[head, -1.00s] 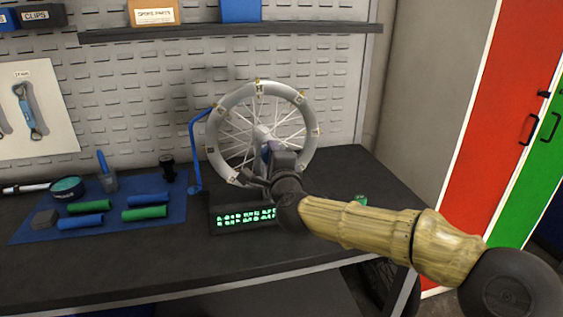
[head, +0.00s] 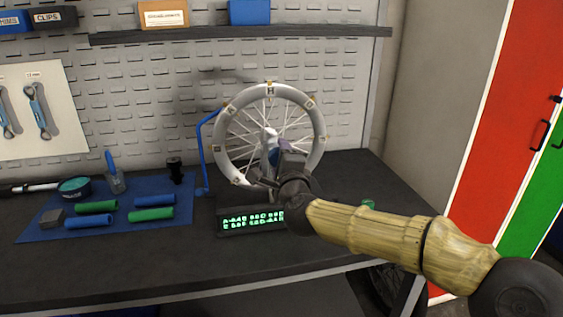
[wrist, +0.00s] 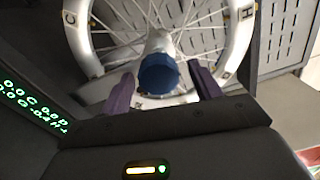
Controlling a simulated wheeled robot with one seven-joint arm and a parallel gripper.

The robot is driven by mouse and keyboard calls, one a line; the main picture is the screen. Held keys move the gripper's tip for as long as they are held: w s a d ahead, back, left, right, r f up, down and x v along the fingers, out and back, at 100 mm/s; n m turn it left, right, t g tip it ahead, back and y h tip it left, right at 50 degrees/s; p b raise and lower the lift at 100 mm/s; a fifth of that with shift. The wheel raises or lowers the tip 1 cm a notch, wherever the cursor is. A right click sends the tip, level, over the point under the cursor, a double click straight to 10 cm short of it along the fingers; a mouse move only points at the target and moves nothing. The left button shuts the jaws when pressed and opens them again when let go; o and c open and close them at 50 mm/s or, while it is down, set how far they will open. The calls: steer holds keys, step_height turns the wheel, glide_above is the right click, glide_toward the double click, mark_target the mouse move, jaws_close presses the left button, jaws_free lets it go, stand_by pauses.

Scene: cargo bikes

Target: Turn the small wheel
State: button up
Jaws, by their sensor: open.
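The small wheel (head: 223,146) stands upright on the bench, with a grey rim, thin spokes and lettered tags; its rim also shows in the wrist view (wrist: 80,42). My gripper (wrist: 163,82) is open in front of the hub. A round blue cap (wrist: 158,73) at the hub's near end lies between the two fingers in the wrist view, with gaps visible on both sides. I cannot tell how deep it sits between them. In the head view my gripper and arm hide the lower middle of the wheel.
A display (head: 252,221) with green text stands before the wheel, left of my gripper. A blue stand arm (head: 203,150) rises beside the wheel. A blue mat (head: 125,203) with grips and tools lies left. The front of the black bench (head: 120,262) is clear.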

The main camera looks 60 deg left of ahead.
steer(key=shift+d, duration=0.1)
steer(key=b+v, duration=0.1)
steer(key=v, duration=1.6)
steer(key=shift+s+d, duration=0.1)
